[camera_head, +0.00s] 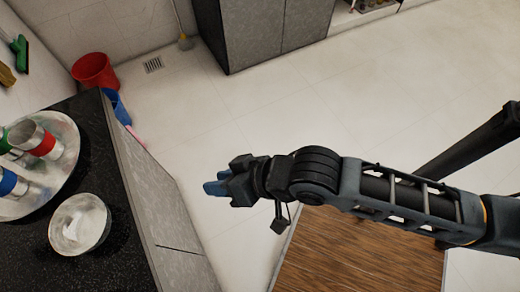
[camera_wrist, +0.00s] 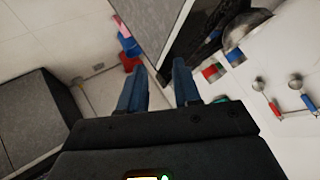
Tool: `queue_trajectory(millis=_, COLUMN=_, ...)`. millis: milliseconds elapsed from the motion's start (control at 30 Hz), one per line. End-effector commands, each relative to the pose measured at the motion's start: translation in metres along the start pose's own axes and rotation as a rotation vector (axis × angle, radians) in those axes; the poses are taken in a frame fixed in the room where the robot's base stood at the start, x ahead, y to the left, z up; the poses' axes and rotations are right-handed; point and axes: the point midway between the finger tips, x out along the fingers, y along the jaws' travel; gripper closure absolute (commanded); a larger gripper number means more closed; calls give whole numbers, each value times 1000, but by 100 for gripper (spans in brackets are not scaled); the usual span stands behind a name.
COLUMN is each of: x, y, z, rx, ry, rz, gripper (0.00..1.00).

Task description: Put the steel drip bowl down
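The steel bowl (camera_head: 70,236) stands upright on the black speckled counter (camera_head: 105,205) at the lower left of the head view. It looks empty apart from a bright glint inside. My gripper (camera_head: 215,182) is well to the right of the bowl, out over the floor beyond the counter edge, and does not touch it. In the wrist view its two blue fingers (camera_wrist: 159,88) are apart with nothing between them. A round metal shape (camera_wrist: 243,30) shows at the upper right there; I cannot tell whether it is the bowl or the tray.
A round metal tray (camera_head: 63,165) beside the bowl holds steel cups with red, blue and green bands. Red (camera_head: 95,70) and blue (camera_head: 117,106) buckets stand on the floor behind the counter. A wooden surface (camera_head: 350,258) is below my arm. Grey cabinets (camera_head: 265,35) stand at the back.

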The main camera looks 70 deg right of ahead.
Motion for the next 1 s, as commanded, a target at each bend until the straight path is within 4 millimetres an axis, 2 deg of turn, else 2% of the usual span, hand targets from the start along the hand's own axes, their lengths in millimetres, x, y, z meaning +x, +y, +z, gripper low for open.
queue_trajectory(millis=33, x=-18, y=9, z=7, rx=-34, ry=31, rz=5, gripper=67)
queue_trajectory(millis=200, x=-77, y=22, z=11, rx=-182, ry=173, rz=8, gripper=67)
queue_trajectory(millis=400, x=-150, y=23, z=6, rx=-357, ry=326, rz=27, gripper=67)
queue_trajectory(millis=500, x=-177, y=20, z=2, rx=-424, ry=384, rz=37, gripper=67)
queue_trajectory(millis=600, x=-195, y=16, z=-2, rx=-471, ry=423, rz=44, gripper=67)
queue_trajectory(millis=700, x=-204, y=14, z=-5, rx=-494, ry=445, rz=48, gripper=67)
queue_trajectory(millis=1000, x=-206, y=13, z=-6, rx=-499, ry=451, rz=48, gripper=67)
